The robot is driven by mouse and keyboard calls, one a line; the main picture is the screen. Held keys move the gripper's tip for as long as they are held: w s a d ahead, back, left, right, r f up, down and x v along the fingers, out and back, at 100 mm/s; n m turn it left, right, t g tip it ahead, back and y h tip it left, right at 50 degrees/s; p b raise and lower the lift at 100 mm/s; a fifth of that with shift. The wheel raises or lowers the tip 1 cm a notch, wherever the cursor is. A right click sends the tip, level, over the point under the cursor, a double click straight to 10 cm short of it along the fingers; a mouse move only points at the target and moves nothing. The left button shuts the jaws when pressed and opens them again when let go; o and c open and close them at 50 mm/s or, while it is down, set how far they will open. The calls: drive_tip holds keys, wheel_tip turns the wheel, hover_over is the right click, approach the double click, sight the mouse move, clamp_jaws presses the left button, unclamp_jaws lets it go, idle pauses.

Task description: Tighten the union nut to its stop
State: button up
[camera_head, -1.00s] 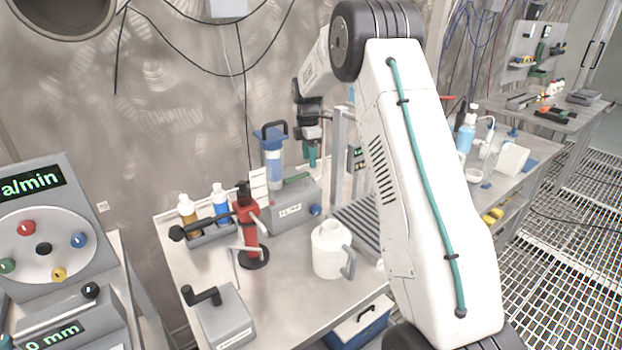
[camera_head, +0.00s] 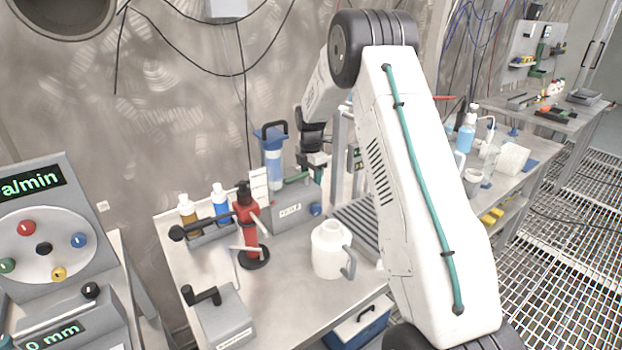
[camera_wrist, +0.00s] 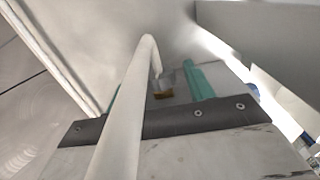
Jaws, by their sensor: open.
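My gripper (camera_head: 316,172) is at the back of the bench, beside the grey box with the blue-topped clear cylinder. In the wrist view its two teal fingers (camera_wrist: 160,85) are apart. A white curved tube (camera_wrist: 133,105) arches across the wrist view and partly hides the left finger. I cannot tell whether the fingers touch the brass piece. In the head view I cannot make out the nut.
The grey box (camera_head: 290,212) and the blue-topped cylinder (camera_head: 272,160) stand left of my gripper. A red hand pump (camera_head: 248,230), a white jug (camera_head: 328,250) and bottles (camera_head: 220,203) stand further forward on the bench. The wall is close behind.

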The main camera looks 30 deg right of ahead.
drive_tip(key=c, duration=1)
drive_tip(key=shift+o, duration=0.2)
drive_tip(key=shift+w+g, duration=0.25)
drive_tip(key=shift+g, duration=1.15)
drive_tip(key=o, duration=1)
drive_tip(key=shift+c, duration=0.2)
drive_tip(key=v, duration=0.8)
drive_tip(key=shift+a+f, duration=0.1)
